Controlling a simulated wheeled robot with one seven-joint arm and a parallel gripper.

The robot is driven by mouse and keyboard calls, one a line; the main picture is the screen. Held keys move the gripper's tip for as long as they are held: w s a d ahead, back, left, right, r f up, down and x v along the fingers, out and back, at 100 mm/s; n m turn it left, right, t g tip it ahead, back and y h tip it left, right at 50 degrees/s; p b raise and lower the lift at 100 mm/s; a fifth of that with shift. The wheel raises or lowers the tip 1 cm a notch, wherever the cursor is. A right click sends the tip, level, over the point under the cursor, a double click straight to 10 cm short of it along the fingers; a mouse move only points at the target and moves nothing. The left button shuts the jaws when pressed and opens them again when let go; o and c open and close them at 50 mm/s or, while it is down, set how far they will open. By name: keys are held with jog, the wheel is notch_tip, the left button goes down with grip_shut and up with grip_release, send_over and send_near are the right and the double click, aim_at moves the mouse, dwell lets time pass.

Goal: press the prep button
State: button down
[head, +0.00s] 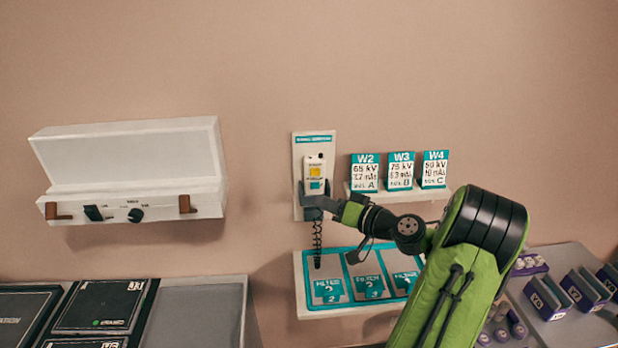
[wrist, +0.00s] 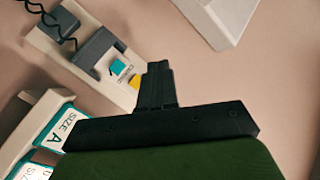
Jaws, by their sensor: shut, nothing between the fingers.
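A white hand switch (head: 315,160) hangs on a wall plate (head: 301,207) with a teal header in the head view. It has a yellow button (head: 315,171) and a teal button (head: 315,185). The lettering is too small to tell which is prep. In the wrist view the teal button (wrist: 118,67) shows clear, and the yellow button (wrist: 134,81) is partly hidden beside my finger. My gripper (head: 318,203) is shut and empty, its tip at the lower part of the switch. In the wrist view my gripper (wrist: 157,68) points up past the buttons; contact cannot be told.
A coiled cord (head: 317,240) hangs below the switch. A shelf (head: 430,194) with cards W2, W3 and W4 is close on the right. A tray (head: 300,275) of teal filters lies below. A white wall box (head: 130,165) with knobs is at left, with bare wall between.

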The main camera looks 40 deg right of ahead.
jog(key=p, duration=0.4)
send_near(306, 173)
jog(key=w+a, duration=0.2)
jog(key=w, duration=0.1)
jog(key=shift+w+f, duration=0.2)
jog(key=shift+f, duration=0.2)
dwell(1.5)
jog(key=shift+w+d, duration=0.3)
jog(key=shift+w, duration=0.05)
jog(key=shift+w+d, duration=0.25)
jog(key=shift+w, duration=0.15)
dwell(0.6)
jog(key=shift+s, duration=0.15)
jog(key=shift+s+a+b, duration=0.55)
jog(key=shift+s+b, duration=0.1)
jog(key=shift+b, duration=0.1)
